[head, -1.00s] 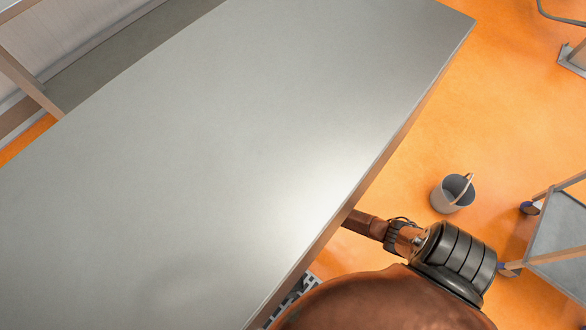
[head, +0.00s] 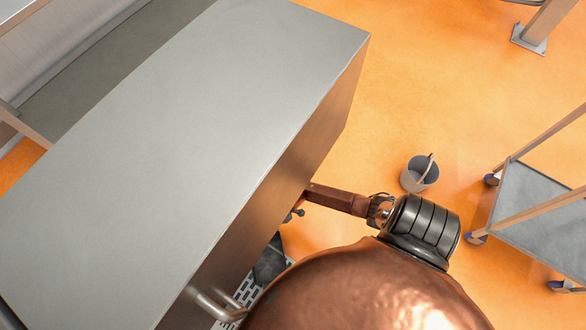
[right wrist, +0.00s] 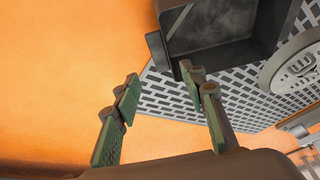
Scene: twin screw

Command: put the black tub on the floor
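The black tub (right wrist: 215,32) is in the upper right of the right wrist view. It is a dark open box on a light grey slotted surface (right wrist: 185,95), with a dark flap or handle (right wrist: 158,50) at its left side. Part of a dark shape, likely the same tub (head: 269,263), shows beside the counter in the head view. My right gripper (right wrist: 160,77) is open and empty, its green-padded fingers apart just short of the tub's left side. I cannot tell whether a fingertip touches it. My left gripper is in neither view.
A long grey counter (head: 190,110) with a metal handle (head: 215,305) fills the left. A grey bucket (head: 419,175) and a wheeled trolley (head: 535,205) stand on the right. Orange floor (head: 420,90) is clear beyond the counter. A round grey part (right wrist: 297,65) is right of the tub.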

